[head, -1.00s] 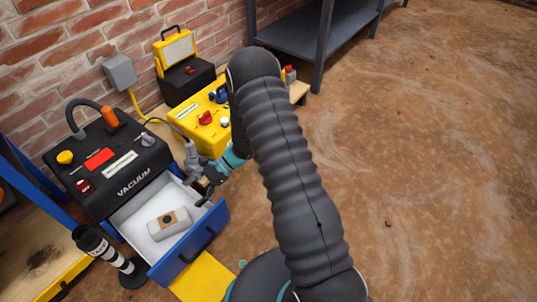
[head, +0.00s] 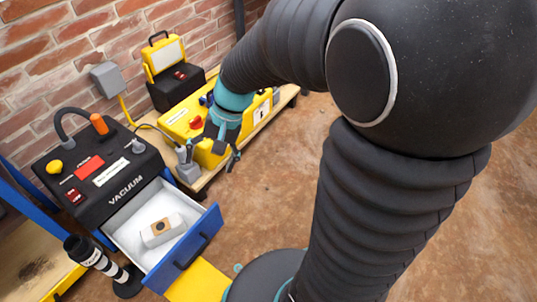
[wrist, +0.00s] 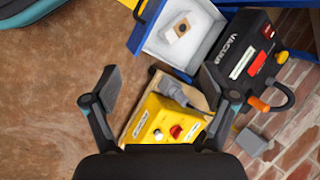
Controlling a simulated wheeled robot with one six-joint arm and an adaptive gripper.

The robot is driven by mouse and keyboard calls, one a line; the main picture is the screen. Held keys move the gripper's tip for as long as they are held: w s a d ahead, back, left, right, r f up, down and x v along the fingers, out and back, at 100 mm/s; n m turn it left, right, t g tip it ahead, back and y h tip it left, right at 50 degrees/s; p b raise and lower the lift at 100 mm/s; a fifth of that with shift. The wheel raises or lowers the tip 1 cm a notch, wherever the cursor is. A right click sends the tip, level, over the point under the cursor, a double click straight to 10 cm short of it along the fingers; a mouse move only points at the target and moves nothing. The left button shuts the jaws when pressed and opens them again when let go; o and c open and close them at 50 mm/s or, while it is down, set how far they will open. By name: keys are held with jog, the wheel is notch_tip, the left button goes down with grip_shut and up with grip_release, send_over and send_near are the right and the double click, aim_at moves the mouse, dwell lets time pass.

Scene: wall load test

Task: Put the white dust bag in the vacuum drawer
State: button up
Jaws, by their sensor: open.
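The white dust bag (head: 172,226), a small white block with a tan patch and dark hole, lies inside the open blue vacuum drawer (head: 192,246). The drawer is pulled out of the black vacuum unit (head: 75,195). In the wrist view the bag (wrist: 171,34) lies on the pale floor of the drawer (wrist: 147,12), inside its walls. My gripper (head: 230,153) is beyond the drawer, up and to its right, beside the yellow box and apart from the bag. The wrist view shows its two fingers (wrist: 160,85) spread wide with nothing between them.
A yellow box (head: 183,115) with a red knob stands on a wooden bench behind. A grey plug (head: 187,165) with a cable stands close to my gripper. A black and white striped cylinder (head: 95,258) stands left of the drawer. The brown floor at right is clear.

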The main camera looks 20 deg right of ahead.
jog(key=s+d+r+n+t+h, duration=0.4)
jog(key=s+d+r+t+h, duration=0.1)
jog(key=s+d+r, duration=0.4)
jog(key=s+t, duration=0.1)
jog(key=s, duration=0.1)
jog(key=shift+s+d, duration=0.15)
jog(key=shift+s, duration=0.2)
jog(key=shift+r, duration=0.1)
dwell(0.7)
